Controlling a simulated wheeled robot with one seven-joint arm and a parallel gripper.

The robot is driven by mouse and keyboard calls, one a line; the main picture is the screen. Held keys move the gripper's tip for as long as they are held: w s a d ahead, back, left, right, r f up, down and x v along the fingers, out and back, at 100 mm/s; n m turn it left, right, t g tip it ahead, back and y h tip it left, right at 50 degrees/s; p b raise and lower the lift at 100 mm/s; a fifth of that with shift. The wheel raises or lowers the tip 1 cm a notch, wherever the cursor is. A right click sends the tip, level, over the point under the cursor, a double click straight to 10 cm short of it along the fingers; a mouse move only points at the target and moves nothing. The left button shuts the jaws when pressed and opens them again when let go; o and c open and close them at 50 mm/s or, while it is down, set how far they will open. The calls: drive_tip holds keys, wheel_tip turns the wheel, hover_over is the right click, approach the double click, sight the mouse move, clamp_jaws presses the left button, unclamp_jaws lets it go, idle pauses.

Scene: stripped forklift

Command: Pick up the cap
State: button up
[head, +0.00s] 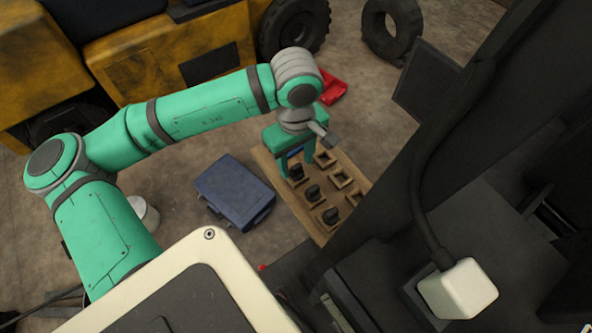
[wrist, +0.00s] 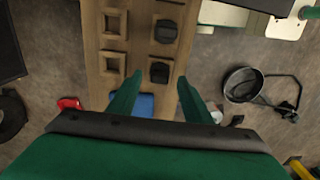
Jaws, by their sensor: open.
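A wooden board (head: 271,172) with square sockets lies on the floor below my gripper; it also shows in the wrist view (wrist: 90,48). Three black caps sit in sockets along one side: the far cap (head: 296,172), the middle cap (head: 313,192) and the near cap (head: 331,215). The wrist view shows one cap (wrist: 159,72) between and ahead of the fingertips, and another cap (wrist: 166,31) beyond it. My gripper (head: 296,169) is open and empty above the far cap, fingers pointing down; its fingers also show in the wrist view (wrist: 159,80). I cannot tell the exact height gap.
A blue item (wrist: 145,104) lies at the board's far end, partly hidden. A blue toolbox (head: 233,192) stands left of the board. A red item (head: 332,88) and a tyre (head: 392,28) lie behind. A dark frame (head: 405,160) rises close on the right.

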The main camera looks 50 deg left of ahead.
drive_tip(key=shift+f, duration=0.55)
clamp_jaws()
drive_tip(key=shift+r, duration=0.15)
drive_tip(key=shift+r, duration=0.6)
drive_tip(key=s+d+r, duration=0.4)
drive_tip(key=s+r, duration=0.7)
drive_tip(key=s, duration=0.2)
drive_tip(key=shift+s+r, duration=0.2)
drive_tip(key=shift+r, duration=0.1)
